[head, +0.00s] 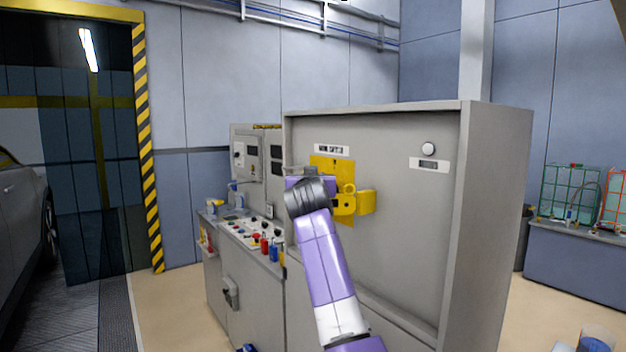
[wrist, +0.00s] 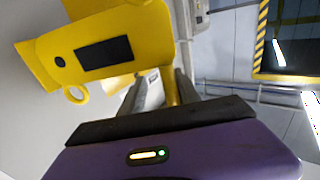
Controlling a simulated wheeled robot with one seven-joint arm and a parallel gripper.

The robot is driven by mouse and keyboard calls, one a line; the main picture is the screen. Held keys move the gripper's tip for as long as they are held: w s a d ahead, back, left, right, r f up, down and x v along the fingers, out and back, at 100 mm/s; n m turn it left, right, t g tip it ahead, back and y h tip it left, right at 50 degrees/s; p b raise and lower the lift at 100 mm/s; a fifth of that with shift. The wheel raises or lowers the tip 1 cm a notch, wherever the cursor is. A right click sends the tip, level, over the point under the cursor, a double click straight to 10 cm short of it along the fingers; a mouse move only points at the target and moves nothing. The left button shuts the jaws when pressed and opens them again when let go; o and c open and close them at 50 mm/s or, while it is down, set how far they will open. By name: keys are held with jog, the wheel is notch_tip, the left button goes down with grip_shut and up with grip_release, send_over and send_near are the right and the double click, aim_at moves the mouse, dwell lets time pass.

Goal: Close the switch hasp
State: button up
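The yellow switch hasp (head: 350,202) is on the yellow plate (head: 330,167) on the grey cabinet front. In the wrist view its yellow body (wrist: 105,50) is large at the upper left, with a dark rectangular slot, a round dark hole and a small ring (wrist: 76,94) at its lower edge. My gripper (head: 300,182) is just left of the hasp in the head view, mostly hidden by my dark wrist joint. In the wrist view its purple housing fills the bottom, close below the hasp.
The grey cabinet (head: 400,140) has a white round knob (head: 428,149) at the upper right. A control console (head: 250,232) with coloured buttons and red and blue padlocks stands to the left. Open floor (head: 170,310) lies in front of it.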

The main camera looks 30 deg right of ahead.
jog(key=s+a+b, duration=0.1)
jog(key=s+a, duration=0.1)
jog(key=a, duration=0.5)
jog(key=shift+s+a, duration=0.25)
jog(key=shift+a, duration=0.15)
dwell(0.3)
dwell(0.4)
jog(key=d+b+v, duration=0.1)
jog(key=b+v, duration=0.1)
jog(key=v, duration=0.5)
jog(key=shift+s+a, duration=0.2)
jog(key=shift+s, duration=0.3)
jog(key=shift+d, duration=0.1)
